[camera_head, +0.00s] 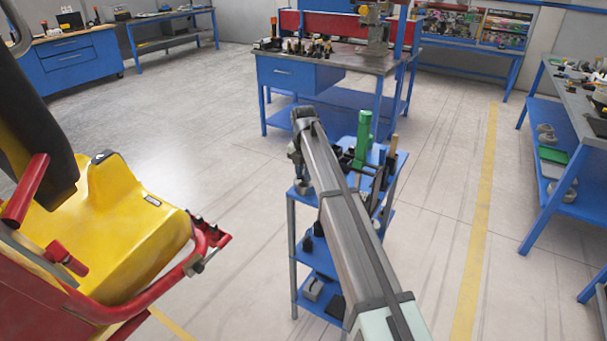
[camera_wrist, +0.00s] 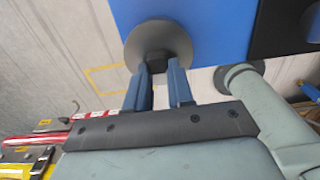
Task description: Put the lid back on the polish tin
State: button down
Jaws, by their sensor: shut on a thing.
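In the wrist view, a round grey disc with a dark knob, which looks like the lid (camera_wrist: 160,33), is at the fingertips of my gripper (camera_wrist: 163,72). The two blue fingers are shut on the dark knob. The lid overlaps the edge of a blue surface (camera_wrist: 215,25); I cannot tell whether it touches that surface or is held above it. I cannot make out the polish tin in either view.
On the cart stand a green bottle-like object (camera_head: 363,135) and several small tools. A yellow and red coaster car (camera_head: 130,215) is at the left. A blue workbench (camera_head: 290,75) stands behind, and another bench (camera_head: 575,120) is at the right. The floor between is clear.

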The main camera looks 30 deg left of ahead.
dwell(0.3)
jog(key=c, duration=0.9)
grip_release()
jog(key=shift+o, duration=0.5)
jog(key=o, duration=0.4)
jog(key=shift+c, duration=0.2)
jog(key=shift+r, duration=3.45)
jog(key=shift+c, duration=0.3)
grip_shut()
